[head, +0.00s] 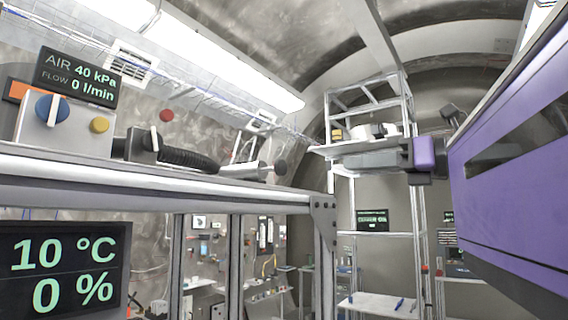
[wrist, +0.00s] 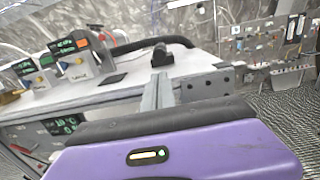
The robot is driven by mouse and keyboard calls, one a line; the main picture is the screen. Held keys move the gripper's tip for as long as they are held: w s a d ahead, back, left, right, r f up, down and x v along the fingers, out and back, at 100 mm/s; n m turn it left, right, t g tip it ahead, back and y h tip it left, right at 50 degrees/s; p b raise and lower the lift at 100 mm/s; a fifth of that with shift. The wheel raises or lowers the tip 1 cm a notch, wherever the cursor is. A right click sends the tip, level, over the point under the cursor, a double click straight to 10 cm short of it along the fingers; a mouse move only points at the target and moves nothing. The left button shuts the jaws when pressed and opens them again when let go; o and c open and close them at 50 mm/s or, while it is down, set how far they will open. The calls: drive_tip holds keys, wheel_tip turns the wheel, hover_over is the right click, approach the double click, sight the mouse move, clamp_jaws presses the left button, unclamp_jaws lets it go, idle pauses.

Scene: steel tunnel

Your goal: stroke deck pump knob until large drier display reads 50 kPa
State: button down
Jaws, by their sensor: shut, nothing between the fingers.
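A display (head: 78,77) at the left of the head view reads AIR 40 kPa and FLOW 0 l/min, above a box with a blue knob (head: 52,110) and a yellow button.
A black hose (head: 188,159) runs along the deck behind the pump. The deck's front rail (head: 130,189) crosses the head view. A lower screen (head: 62,270) reads 10 °C and 0 %. In the wrist view, boxes with displays (wrist: 68,45) stand at the left. Shelving (head: 380,235) stands behind.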

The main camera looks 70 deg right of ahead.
sight(284, 169)
drive_tip(key=p+x, duration=0.5)
drive_tip(key=x, duration=0.8)
drive_tip(key=shift+r+p, duration=0.2)
drive_tip(key=shift+p, duration=0.2)
drive_tip(key=shift+w+d+f, duration=0.1)
drive_tip(key=shift+w, duration=0.35)
drive_tip(key=shift+w, duration=0.15)
drive_tip(key=b+x, duration=0.1)
drive_tip(key=x, duration=0.2)
drive_tip(key=shift+w+d+f+b, duration=0.1)
drive_tip(key=shift+w+f+b, duration=0.1)
drive_tip(key=shift+b, duration=0.1)
drive_tip(key=shift+s+r, duration=0.1)
